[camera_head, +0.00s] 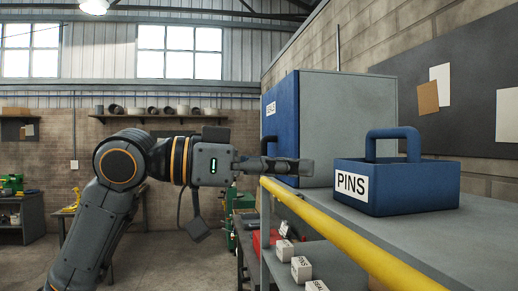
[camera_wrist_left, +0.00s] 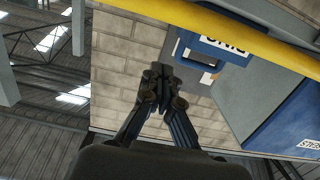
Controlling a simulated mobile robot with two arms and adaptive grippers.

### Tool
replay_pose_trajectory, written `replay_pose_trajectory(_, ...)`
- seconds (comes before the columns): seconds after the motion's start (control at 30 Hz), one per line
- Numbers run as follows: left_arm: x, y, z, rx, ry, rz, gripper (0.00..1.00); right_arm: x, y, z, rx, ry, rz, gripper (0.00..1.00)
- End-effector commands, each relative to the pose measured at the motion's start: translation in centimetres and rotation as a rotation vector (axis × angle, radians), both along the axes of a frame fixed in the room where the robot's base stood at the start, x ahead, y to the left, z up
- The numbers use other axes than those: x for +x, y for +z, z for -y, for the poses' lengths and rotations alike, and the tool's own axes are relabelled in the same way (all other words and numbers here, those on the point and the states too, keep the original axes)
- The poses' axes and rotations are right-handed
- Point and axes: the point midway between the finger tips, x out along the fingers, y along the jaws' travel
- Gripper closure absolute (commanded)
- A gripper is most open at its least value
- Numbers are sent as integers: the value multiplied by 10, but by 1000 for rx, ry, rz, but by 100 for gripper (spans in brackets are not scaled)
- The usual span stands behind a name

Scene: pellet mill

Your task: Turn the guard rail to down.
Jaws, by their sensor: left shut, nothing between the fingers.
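The guard rail (camera_head: 345,238) is a yellow bar along the front edge of the grey shelf top, running from the middle of the head view to the lower right. In the left wrist view the yellow rail (camera_wrist_left: 210,22) crosses the top of the picture. My left gripper (camera_head: 308,166) is shut and empty, just above the rail's far end in the head view. In the left wrist view the closed fingertips (camera_wrist_left: 160,70) point toward the rail, with a visible gap between. My right gripper is not in view.
A blue PINS carrier (camera_head: 415,200) stands on the shelf top (camera_head: 470,240) behind the rail. A blue and grey cabinet (camera_head: 345,120) is behind my gripper. Small labelled boxes (camera_head: 301,268) and a red item sit on the lower shelf. The floor at left is open.

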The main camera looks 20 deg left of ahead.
Motion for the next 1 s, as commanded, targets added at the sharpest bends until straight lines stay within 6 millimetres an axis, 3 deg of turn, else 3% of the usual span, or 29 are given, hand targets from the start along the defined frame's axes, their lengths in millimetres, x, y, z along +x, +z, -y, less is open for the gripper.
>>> replay_pose_trajectory(0.1,14,3,23,0,-4,-3,100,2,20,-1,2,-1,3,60)
replay_pose_trajectory(0.2,12,-16,15,0,3,-4,100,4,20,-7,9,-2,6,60)
replay_pose_trajectory(0.4,8,-33,9,-2,2,-2,100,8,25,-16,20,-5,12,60)
replay_pose_trajectory(1.0,5,-41,7,-10,1,5,100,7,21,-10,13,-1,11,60)
